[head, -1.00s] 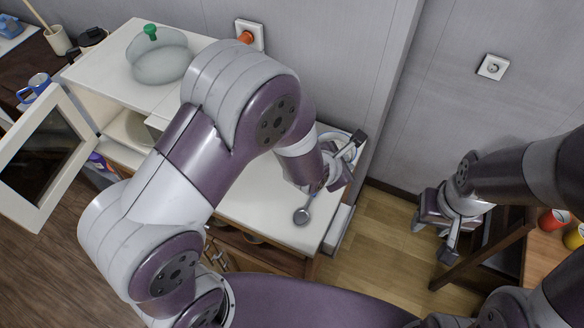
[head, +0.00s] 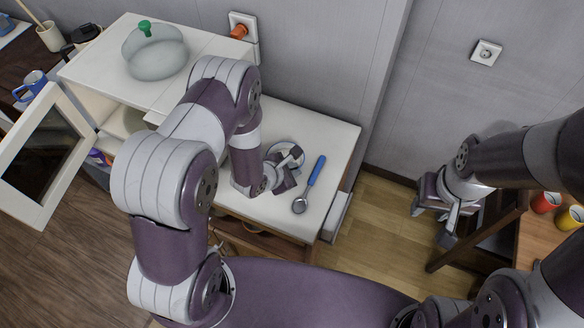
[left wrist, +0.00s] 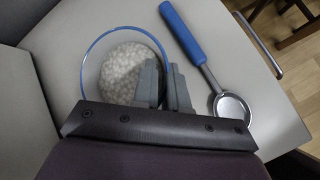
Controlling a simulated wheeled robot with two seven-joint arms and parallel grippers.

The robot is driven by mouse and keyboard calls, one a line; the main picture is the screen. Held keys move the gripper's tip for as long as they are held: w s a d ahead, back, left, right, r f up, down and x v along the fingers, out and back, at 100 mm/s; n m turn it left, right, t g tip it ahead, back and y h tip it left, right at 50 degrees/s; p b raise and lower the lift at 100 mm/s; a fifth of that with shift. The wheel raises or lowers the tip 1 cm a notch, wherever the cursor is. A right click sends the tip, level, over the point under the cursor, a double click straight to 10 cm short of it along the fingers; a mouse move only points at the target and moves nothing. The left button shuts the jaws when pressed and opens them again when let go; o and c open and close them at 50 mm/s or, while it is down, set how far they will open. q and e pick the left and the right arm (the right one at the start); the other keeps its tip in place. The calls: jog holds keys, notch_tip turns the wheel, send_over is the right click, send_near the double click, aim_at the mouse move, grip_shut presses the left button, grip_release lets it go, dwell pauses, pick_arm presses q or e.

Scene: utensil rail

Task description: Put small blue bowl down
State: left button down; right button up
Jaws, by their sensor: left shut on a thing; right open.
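The small blue bowl (head: 283,148), pale with a thin blue rim, is over the white counter, left of the ladle. My left gripper (head: 290,172) is shut on its near right rim and partly covers it in the head view. In the left wrist view the bowl (left wrist: 118,68) shows a speckled inside, and the gripper fingers (left wrist: 165,88) are closed at its right edge. I cannot tell whether its base touches the counter. My right gripper (head: 434,228) is open and empty, off to the right, away from the counter.
A ladle (head: 316,170) with a blue handle lies on the white counter (head: 335,137) right of the bowl; it also shows in the left wrist view (left wrist: 186,36). An open cabinet door (head: 62,125) hangs at left.

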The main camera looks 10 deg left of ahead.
pick_arm(q)
jog(key=c, duration=1.6)
grip_release()
jog(key=shift+a, duration=0.1)
jog(key=o, duration=0.5)
jog(key=shift+c, duration=0.2)
